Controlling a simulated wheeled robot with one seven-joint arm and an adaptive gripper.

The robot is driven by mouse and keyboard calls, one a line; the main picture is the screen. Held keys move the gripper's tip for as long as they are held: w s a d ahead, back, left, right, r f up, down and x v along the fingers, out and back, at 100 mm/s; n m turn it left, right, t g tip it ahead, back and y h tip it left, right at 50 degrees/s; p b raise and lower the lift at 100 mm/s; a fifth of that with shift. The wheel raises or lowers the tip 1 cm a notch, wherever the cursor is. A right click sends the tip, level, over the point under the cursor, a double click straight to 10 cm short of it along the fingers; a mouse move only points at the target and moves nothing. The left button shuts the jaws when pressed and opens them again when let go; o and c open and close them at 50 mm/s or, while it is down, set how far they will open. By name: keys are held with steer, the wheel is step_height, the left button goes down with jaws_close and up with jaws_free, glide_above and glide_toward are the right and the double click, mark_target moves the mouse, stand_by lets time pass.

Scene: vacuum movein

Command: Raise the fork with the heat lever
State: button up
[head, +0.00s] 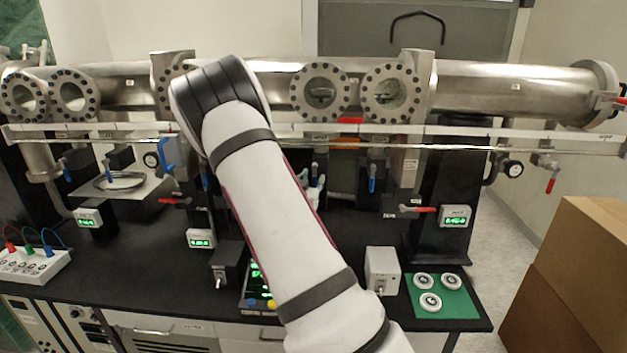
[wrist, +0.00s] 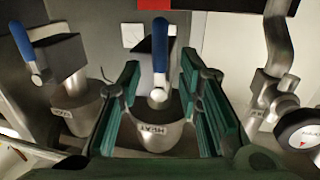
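In the wrist view the heat lever (wrist: 160,45) has a blue grip pointing up from a silver ball pivot. Its grey mount (wrist: 152,135) carries a label that reads HEAT, upside down. My gripper (wrist: 160,78) has green ribbed fingers, one on each side of the lever, with visible gaps between them and it. It is open and holds nothing. I cannot make out the fork in either view.
A second blue lever (wrist: 42,40) stands close on the left in the wrist view, and a pipe with a gauge (wrist: 300,130) on the right. The head view shows a steel tube (head: 500,85) with round windows, a black bench (head: 130,255) and cardboard boxes (head: 580,250).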

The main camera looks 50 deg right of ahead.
steer(key=shift+w+d, duration=0.15)
steer(key=shift+d, duration=0.1)
jaws_close()
